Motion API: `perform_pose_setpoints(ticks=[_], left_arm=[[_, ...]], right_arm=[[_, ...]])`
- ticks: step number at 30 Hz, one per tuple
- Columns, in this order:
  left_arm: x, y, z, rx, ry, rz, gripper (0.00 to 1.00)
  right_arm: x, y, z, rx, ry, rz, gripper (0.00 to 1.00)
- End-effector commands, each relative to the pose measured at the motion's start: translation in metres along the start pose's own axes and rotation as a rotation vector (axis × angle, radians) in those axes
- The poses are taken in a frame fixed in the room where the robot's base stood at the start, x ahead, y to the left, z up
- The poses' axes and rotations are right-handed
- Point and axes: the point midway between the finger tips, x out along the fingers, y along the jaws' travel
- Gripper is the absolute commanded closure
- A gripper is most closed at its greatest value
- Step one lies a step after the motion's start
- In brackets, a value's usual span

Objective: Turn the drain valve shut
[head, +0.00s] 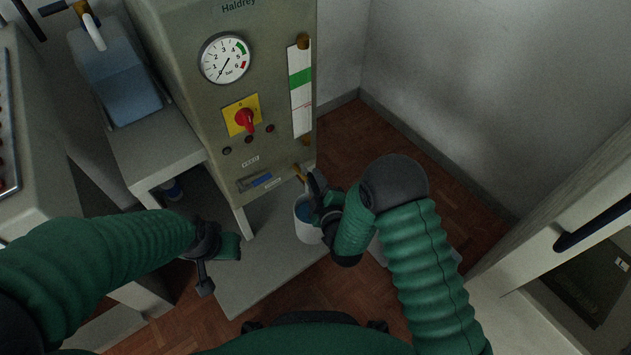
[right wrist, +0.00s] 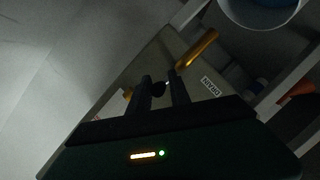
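The drain valve's brass spout (head: 299,172) sticks out low at the right front corner of the grey-green machine, above a white bucket (head: 301,232). My right gripper (head: 317,186) is beside it and hides the valve's handle in the head view. In the right wrist view the brass spout (right wrist: 198,48) runs close to one fingertip. My right gripper's fingers (right wrist: 160,80) are apart, with a small dark rounded piece between them; I cannot tell whether both fingers touch it. A label (right wrist: 211,87) is on the panel beside the spout. My left gripper (head: 204,278) is away from the valve, its fingers unclear.
The machine carries a gauge (head: 226,59), a red switch on a yellow plate (head: 242,115) and a sight glass (head: 300,90). A door with a dark handle (head: 592,223) is at right.

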Motion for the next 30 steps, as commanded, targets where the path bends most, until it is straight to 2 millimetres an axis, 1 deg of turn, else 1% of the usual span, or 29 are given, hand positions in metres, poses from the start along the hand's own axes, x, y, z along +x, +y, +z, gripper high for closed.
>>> perform_pose_setpoints(ticks=[1, 5, 30], left_arm=[[-0.0001, 0.0, 0.0, 0.0, 0.0, 0.0, 0.64], [0.0, 0.0, 0.0, 0.0, 0.0, 0.0, 0.64], [0.0002, 0.0, 0.0, 0.0, 0.0, 0.0, 0.64]], right_arm=[[-0.0001, -0.0001, 0.0, 0.0, 0.0, 0.0, 0.84], [-0.0003, -0.0003, 0.0001, 0.0, 0.0, 0.0, 1.0], [-0.0011, -0.0029, 0.0006, 0.001, -0.001, -0.006, 1.0]])
